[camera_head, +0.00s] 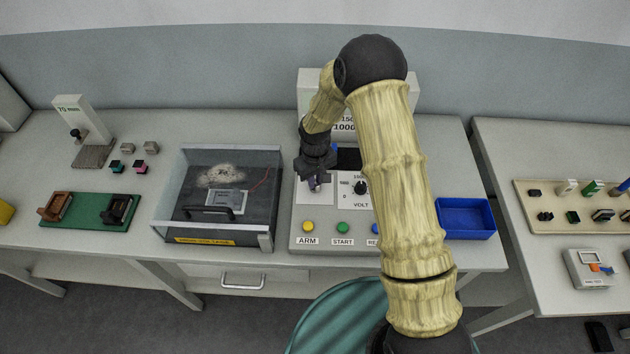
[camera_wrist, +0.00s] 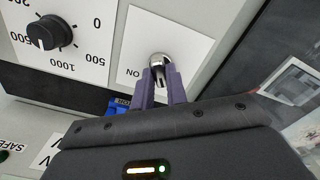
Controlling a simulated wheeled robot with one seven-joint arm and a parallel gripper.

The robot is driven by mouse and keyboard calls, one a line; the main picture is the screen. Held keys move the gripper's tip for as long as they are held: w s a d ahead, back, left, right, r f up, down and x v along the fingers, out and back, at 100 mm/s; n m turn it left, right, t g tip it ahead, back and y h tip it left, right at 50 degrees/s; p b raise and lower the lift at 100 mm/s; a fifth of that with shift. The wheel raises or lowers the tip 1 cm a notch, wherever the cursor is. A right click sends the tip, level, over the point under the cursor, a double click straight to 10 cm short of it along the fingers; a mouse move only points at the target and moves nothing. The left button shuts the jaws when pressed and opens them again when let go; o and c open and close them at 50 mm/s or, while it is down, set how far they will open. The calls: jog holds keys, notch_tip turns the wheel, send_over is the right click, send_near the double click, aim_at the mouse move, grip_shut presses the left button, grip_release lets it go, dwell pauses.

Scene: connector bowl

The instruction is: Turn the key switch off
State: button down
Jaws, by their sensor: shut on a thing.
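The key switch (camera_wrist: 159,61) shows in the wrist view as a round metal barrel on a white label plate (camera_wrist: 150,30). An "ON" marking, upside down in this view, stands to the left of the barrel. My gripper (camera_wrist: 160,82) has its two purple fingers close together at the barrel, shut on the key, which is mostly hidden between them. In the head view my gripper (camera_head: 315,185) points down onto the left part of the grey control panel (camera_head: 298,215), and it hides the key switch there.
A black VOLT knob (camera_head: 360,188) is right of my gripper. ARM (camera_head: 308,227) and START (camera_head: 343,228) buttons lie in front. A clear-walled test box (camera_head: 265,240) stands close on the left, and a blue tray (camera_head: 466,232) on the right. My arm covers the panel's right side.

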jog(key=shift+n, duration=1.2)
jog(key=c, duration=1.4)
grip_release()
jog(key=shift+b, duration=0.3)
notch_tip(320, 180, up, 18)
jog(key=b, duration=0.3)
jog(key=shift+f, duration=0.25)
